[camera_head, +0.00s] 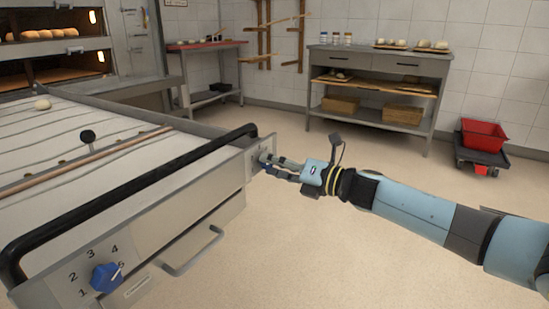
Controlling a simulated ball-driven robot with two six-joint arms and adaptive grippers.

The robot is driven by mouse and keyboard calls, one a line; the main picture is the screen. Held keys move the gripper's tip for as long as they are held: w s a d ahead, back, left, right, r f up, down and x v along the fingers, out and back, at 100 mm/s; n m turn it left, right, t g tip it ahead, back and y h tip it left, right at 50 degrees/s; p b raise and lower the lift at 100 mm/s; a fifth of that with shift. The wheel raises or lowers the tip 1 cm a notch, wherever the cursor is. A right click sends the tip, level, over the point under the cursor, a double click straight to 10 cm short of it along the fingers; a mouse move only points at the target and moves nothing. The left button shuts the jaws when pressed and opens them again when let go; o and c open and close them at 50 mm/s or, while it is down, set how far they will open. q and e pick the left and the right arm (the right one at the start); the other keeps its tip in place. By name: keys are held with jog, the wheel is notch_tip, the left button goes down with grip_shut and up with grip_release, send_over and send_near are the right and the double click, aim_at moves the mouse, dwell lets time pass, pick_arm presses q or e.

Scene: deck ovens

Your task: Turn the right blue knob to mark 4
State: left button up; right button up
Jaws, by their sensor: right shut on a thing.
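The right blue knob (267,168) is at the far right end of the grey front panel of the loader. It is mostly hidden by my right gripper (269,163), whose fingers are shut on it. The mark it points to cannot be read from here. The pointer leans up and right, beyond the 4. My left gripper is not in view.
A black handlebar (133,200) runs along the loader's front edge, close to my right gripper. A metal handle (193,255) sticks out below the panel. A grey workbench (376,107) and a red crate (483,135) stand at the back. The floor (330,250) between is clear.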

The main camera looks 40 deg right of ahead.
pick_arm(q)
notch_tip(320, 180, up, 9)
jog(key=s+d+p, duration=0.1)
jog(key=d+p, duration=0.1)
jog(key=p, duration=0.9)
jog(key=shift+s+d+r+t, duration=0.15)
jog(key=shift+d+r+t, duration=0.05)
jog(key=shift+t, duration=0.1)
pick_arm(e)
jog(key=shift+s+a+f+m, duration=0.1)
jog(key=shift+m, duration=6.8)
jog(key=shift+s+a+f+m, duration=0.1)
jog(key=shift+m, duration=6.8)
